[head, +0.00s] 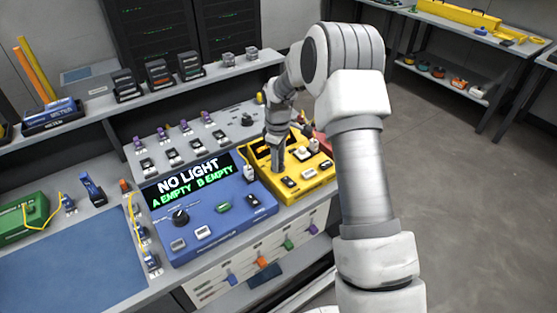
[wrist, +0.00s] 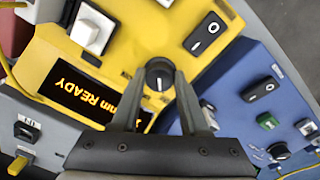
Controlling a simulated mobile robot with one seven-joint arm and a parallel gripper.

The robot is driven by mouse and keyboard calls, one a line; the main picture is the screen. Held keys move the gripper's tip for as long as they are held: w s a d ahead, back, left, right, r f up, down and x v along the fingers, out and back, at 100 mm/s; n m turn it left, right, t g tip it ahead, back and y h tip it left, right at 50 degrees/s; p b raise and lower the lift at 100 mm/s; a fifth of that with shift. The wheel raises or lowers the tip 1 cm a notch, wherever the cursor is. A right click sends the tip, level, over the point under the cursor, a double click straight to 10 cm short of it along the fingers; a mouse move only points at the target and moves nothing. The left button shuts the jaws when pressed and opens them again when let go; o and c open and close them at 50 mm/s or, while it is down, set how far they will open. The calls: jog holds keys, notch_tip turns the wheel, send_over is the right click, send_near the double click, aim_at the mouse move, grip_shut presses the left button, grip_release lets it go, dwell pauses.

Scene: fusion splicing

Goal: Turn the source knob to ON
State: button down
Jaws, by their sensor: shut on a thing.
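My gripper (wrist: 158,82) is shut on a round black knob (wrist: 159,74) on the yellow unit (wrist: 125,35) in the wrist view, one finger on each side. The knob has a white pointer mark; the lettering around it is too small to read. The yellow unit's display (wrist: 85,95) shows orange letters that include "nm READY", upside down. In the head view my gripper (head: 276,165) reaches down onto the yellow unit (head: 315,182), and hides the knob there.
A blue unit (head: 228,228) stands beside the yellow one, with its own black knob (head: 180,216) and a screen (head: 190,178) reading "NO LIGHT, A EMPTY, B EMPTY". On the yellow unit, a black rocker switch (wrist: 207,32) and a white switch (wrist: 92,30) sit near my fingers.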

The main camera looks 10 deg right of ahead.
jog(key=m, duration=0.8)
jog(key=shift+a+m+b, duration=0.1)
jog(key=shift+m+b, duration=0.2)
jog(key=shift+b, duration=0.05)
jog(key=m, duration=0.4)
jog(key=shift+m, duration=0.3)
jog(key=shift+a+m+g, duration=0.1)
jog(key=shift+m+g, duration=0.2)
jog(key=shift+m, duration=1.6)
jog(key=shift+c, duration=2.1)
grip_release()
jog(key=shift+r, duration=0.1)
